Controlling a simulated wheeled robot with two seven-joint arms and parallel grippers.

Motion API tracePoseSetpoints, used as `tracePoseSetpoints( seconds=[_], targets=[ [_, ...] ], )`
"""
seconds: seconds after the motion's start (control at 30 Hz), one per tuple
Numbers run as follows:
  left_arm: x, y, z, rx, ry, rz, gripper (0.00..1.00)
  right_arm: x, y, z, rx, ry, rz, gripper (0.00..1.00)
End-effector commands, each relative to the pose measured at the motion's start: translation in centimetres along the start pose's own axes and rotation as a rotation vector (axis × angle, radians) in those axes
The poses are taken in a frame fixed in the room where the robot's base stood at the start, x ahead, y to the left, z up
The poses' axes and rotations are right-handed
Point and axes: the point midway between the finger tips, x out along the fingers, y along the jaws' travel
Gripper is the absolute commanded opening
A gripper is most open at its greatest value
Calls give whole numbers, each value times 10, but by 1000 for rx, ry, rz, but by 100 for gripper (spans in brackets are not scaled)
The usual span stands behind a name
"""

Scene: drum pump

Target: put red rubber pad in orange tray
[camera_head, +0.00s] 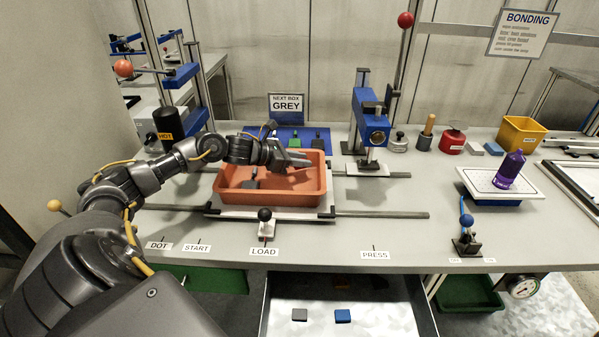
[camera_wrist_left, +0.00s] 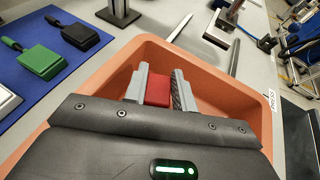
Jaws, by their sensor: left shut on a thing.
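The orange tray (camera_head: 260,198) sits on the white carriage at the LOAD label, and its rim (camera_wrist_left: 250,90) fills much of the left wrist view. My left gripper (camera_head: 300,158) reaches in from the left over the tray. In the left wrist view my left gripper (camera_wrist_left: 162,85) is shut on the red rubber pad (camera_wrist_left: 146,88), with the pad between its two fingers. The pad is over the tray's inside; its height above the floor is hard to tell. In the head view the pad is hidden by the gripper. My right gripper is not in view.
A blue mat (camera_wrist_left: 40,75) behind the tray carries a green block (camera_wrist_left: 42,60) and a black block (camera_wrist_left: 80,37) with handles. A blue press (camera_head: 370,120) stands to the right. The bench front is mostly clear.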

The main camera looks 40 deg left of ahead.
Motion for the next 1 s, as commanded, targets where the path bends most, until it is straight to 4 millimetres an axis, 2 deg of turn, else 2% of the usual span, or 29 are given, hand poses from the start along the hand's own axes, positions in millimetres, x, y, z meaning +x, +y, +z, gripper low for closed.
tracePoseSetpoints(
  seconds=[0.17,0.4,0.83,0.87,0.9,1.0],
  targets=[
    [3,3,-5,-2,-1,0,5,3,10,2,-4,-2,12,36],
    [14,5,-33,-3,1,0,5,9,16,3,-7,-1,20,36],
    [16,5,-37,0,0,0,5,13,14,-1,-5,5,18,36],
    [16,5,-36,0,0,0,29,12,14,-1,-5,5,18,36],
    [15,5,-35,0,0,0,34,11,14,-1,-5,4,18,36],
    [15,5,-35,0,0,0,35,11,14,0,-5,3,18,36]
  ],
)
